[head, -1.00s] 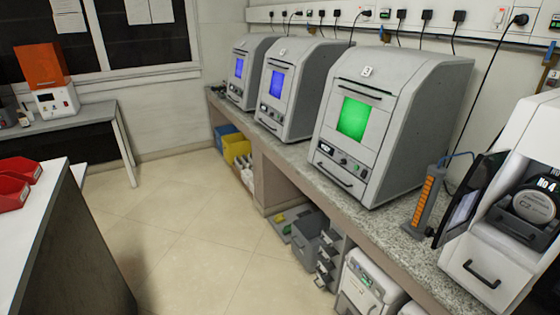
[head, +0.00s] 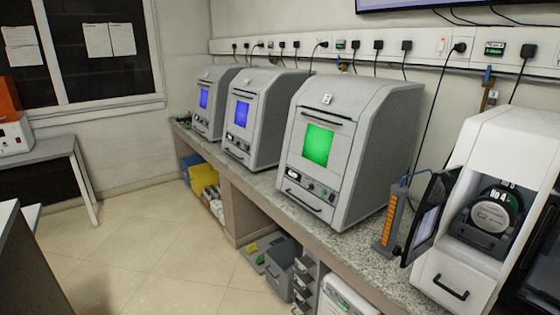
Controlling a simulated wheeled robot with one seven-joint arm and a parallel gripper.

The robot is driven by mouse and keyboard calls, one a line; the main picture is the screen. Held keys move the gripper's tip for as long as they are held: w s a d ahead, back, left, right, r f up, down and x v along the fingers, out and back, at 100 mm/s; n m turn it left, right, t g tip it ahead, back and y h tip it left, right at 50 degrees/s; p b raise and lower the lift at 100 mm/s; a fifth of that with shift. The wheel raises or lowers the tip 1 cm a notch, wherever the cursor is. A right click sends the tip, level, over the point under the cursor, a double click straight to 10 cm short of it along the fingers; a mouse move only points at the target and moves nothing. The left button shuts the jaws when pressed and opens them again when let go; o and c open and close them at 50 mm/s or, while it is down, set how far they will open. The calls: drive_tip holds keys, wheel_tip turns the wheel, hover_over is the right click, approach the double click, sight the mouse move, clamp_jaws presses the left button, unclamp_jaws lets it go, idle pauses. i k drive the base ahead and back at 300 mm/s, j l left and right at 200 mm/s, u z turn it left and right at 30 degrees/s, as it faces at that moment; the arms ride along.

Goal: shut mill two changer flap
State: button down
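Three grey mills stand in a row on the granite bench. The middle mill (head: 270,105) has a blue-lit window (head: 241,114) and a small plate on top whose number is too small to read. A low handle bar (head: 233,153) runs along its lower front; whether a flap there is open or shut is too small to tell. The nearest mill (head: 370,125) has a green window, and the far mill (head: 223,98) a blue one. The nearest mill's lower front panel (head: 303,198) looks flush. My gripper is not in view.
A white machine (head: 525,150) at the right holds a round "No 4" piece, and its dark door (head: 432,215) stands open toward the bench. An orange rack (head: 390,225) stands beside it. Grey bins (head: 285,270) sit under the bench. The tiled floor (head: 150,230) at left is clear.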

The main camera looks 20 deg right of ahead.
sight(439, 191)
drive_tip(key=l+z, duration=0.25)
drive_tip(key=i+z, duration=0.1)
drive_tip(key=z, duration=0.2)
drive_tip(key=i+l+z, duration=0.1)
drive_tip(key=z, duration=0.15)
drive_tip(key=i+j+z, duration=0.3)
drive_tip(key=j, duration=0.3)
drive_tip(key=i+j+z, duration=0.3)
drive_tip(key=j, duration=0.4)
drive_tip(key=i+j+z, duration=0.15)
drive_tip(key=j, duration=0.25)
drive_tip(key=i+j+z, duration=0.15)
drive_tip(key=j, duration=0.25)
drive_tip(key=i+j+z, duration=0.15)
drive_tip(key=j, duration=0.2)
drive_tip(key=k, duration=0.05)
